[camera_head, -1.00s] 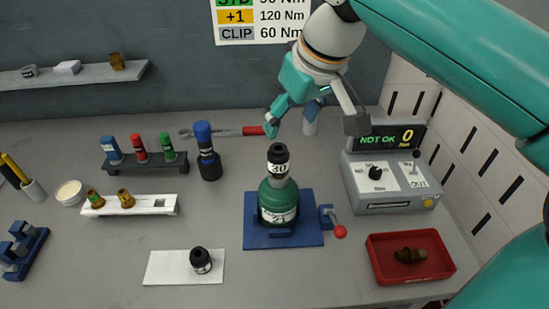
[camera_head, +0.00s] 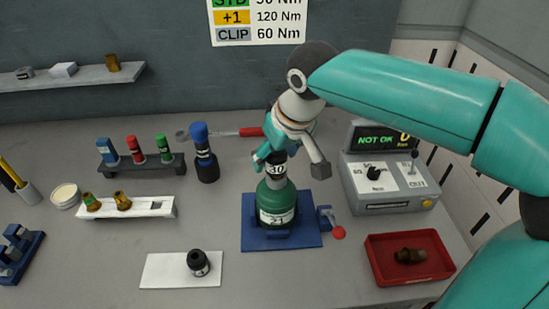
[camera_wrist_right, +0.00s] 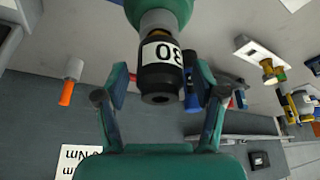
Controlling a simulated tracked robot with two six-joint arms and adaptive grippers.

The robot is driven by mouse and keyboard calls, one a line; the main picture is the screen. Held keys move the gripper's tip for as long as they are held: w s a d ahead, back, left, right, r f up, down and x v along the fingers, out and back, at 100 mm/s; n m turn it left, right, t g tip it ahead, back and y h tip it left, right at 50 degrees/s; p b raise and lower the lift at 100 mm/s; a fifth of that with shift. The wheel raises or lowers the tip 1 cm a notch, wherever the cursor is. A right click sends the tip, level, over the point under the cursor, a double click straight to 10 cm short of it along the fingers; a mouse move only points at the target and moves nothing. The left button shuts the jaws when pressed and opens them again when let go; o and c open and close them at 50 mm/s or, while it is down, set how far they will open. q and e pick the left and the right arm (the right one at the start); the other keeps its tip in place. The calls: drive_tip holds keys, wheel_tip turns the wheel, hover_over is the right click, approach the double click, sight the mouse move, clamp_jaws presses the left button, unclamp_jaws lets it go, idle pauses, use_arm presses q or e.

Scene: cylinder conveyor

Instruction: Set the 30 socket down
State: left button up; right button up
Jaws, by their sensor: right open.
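The 30 socket (camera_head: 277,167) is black with a white label and sits upright on top of the green cylinder (camera_head: 275,205) marked 21. The cylinder stands in a blue fixture (camera_head: 254,240) on the table. My right gripper (camera_head: 290,165) is open, its fingers on either side of the socket. In the right wrist view the socket (camera_wrist_right: 162,75) lies between the two spread fingers (camera_wrist_right: 160,90), with gaps on both sides. My left gripper is not in view.
A white mat (camera_head: 160,268) with another black socket (camera_head: 199,263) lies front left. A control box (camera_head: 390,185) reads NOT OK. The table front is clear between mat and tray.

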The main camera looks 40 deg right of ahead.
clamp_jaws()
idle(0.3)
drive_tip(key=shift+r, duration=0.2)
